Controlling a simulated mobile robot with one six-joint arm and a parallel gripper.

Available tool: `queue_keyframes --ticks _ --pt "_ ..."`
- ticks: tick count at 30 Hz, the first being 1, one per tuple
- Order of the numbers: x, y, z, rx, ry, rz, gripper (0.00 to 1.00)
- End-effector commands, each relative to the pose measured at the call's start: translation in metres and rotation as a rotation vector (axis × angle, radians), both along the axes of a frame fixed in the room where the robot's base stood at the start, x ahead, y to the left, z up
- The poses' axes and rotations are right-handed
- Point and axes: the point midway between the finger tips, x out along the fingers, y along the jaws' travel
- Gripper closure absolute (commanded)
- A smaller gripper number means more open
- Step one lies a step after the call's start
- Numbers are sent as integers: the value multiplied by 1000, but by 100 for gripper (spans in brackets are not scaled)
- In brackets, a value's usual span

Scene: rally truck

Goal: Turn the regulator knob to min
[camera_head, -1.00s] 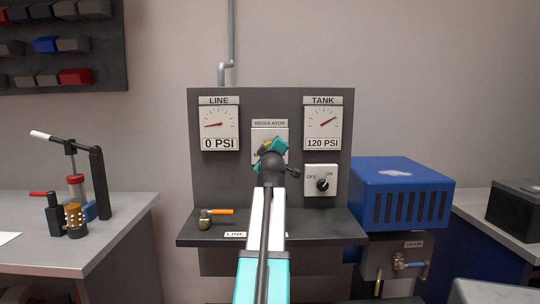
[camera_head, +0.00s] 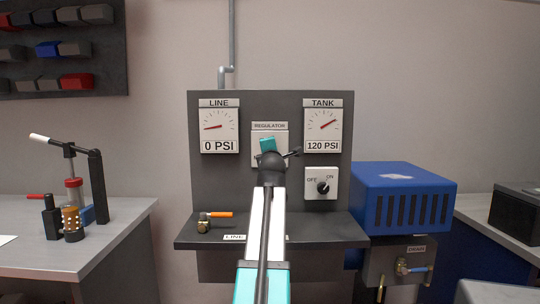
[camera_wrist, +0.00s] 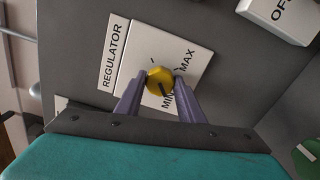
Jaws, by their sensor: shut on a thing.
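The regulator knob (camera_wrist: 159,80) is round and yellow on a white plate (camera_wrist: 190,60) marked REGULATOR, MIN and MAX. Its dark mark points towards the MIN lettering in the wrist view. My gripper (camera_wrist: 160,84) has a finger on each side of the knob and is shut on it. In the head view my teal wrist part (camera_head: 267,145) covers the knob and much of the regulator plate (camera_head: 269,133). The LINE gauge (camera_head: 219,128) reads 0 PSI and the TANK gauge (camera_head: 323,126) reads 120 PSI.
An OFF/ON switch (camera_head: 323,187) sits right of my wrist. An orange-handled valve (camera_head: 206,221) is on the panel's shelf (camera_head: 300,240). A blue compressor (camera_head: 403,195) stands at the right, and a bench (camera_head: 110,240) with a hand-lever tool (camera_head: 75,190) at the left.

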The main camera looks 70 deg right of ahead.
Motion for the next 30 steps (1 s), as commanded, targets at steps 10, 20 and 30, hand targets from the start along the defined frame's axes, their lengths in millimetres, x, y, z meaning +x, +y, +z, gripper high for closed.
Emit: queue_keyframes --ticks 10,20,30 --pt "-1 0 -2 -22 69 -2 88" --pt "-1 0 -2 -23 69 -2 60" --pt "0 0 0 -24 65 0 47"
